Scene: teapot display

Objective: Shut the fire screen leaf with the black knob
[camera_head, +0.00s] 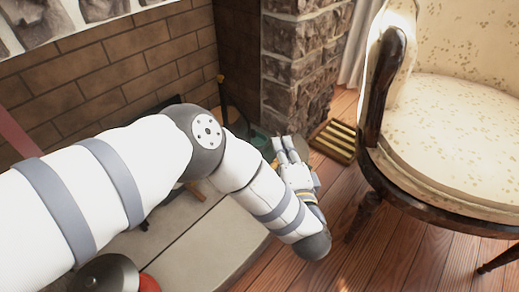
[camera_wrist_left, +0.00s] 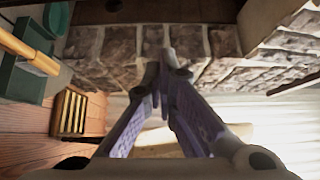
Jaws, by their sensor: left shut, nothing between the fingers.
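I cannot make out the fire screen leaf or its black knob in either view; my left arm covers much of the fireplace opening in the head view. My left gripper (camera_head: 287,146) hangs low above the floor beside the stone pillar, between the hearth and the armchair. In the left wrist view its fingers (camera_wrist_left: 160,68) are together at the tips, with nothing between them, and the stone pillar shows behind them. My right gripper is not in view.
A cream armchair (camera_head: 455,130) with dark wooden legs stands at the right. A stone pillar (camera_head: 290,70) rises behind the gripper. A slatted brass-coloured floor piece (camera_head: 334,140) lies between them. The pale hearth slab (camera_head: 215,250) is below my arm. Wooden floor shows at the lower right.

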